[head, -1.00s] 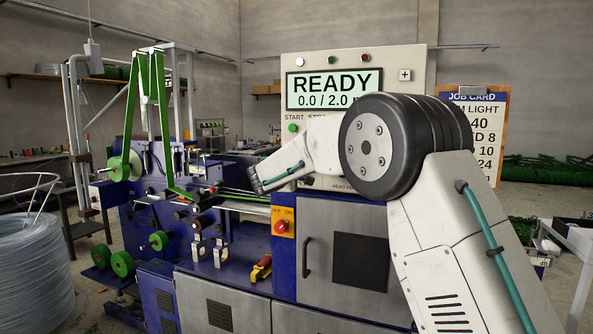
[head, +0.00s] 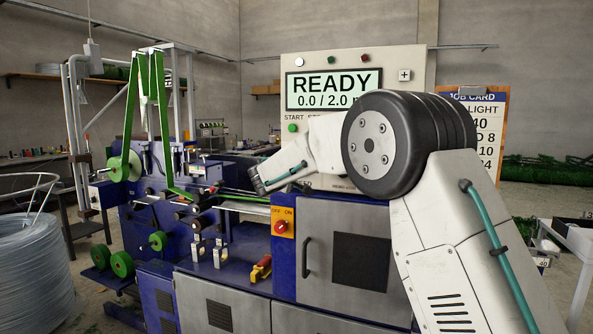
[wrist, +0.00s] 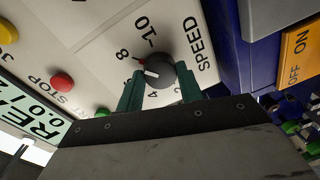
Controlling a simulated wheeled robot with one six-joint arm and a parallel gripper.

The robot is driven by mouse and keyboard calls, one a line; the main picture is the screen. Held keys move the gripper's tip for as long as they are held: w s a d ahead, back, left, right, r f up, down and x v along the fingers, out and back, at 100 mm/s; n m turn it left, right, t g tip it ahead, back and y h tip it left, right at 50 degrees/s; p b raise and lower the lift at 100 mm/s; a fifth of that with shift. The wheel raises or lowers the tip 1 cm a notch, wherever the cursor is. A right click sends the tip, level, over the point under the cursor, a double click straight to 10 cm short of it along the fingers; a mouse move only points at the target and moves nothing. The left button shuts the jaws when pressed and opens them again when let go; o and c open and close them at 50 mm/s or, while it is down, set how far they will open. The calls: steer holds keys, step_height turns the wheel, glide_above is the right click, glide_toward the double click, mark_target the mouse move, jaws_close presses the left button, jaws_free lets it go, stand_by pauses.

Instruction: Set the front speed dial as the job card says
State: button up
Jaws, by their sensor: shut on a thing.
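The black speed dial (wrist: 161,73) is on the pale panel beside the word SPEED in the wrist view. My gripper (wrist: 160,87) has its two green fingers on either side of the dial and is shut on it. The dial's white line points left, a little below a small red mark near the 8. The numbers 10, 8 and 4 show; part of the scale is hidden by a finger. The job card (head: 490,140) hangs at the right in the head view, partly hidden by my arm; a line ending in "D 8" shows. The dial is hidden there.
The display (head: 333,90) reads READY. A red STOP button (wrist: 62,82) and a yellow button (wrist: 8,32) are on the same panel. The orange OFF/ON switch plate (head: 283,221) is right of the dial in the wrist view.

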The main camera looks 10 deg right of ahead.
steer(key=shift+f, duration=0.1)
steer(key=o, duration=1)
steer(key=shift+a, duration=0.1)
steer(key=v, duration=0.7)
steer(key=shift+s+a, duration=0.2)
steer(key=shift+s, duration=0.1)
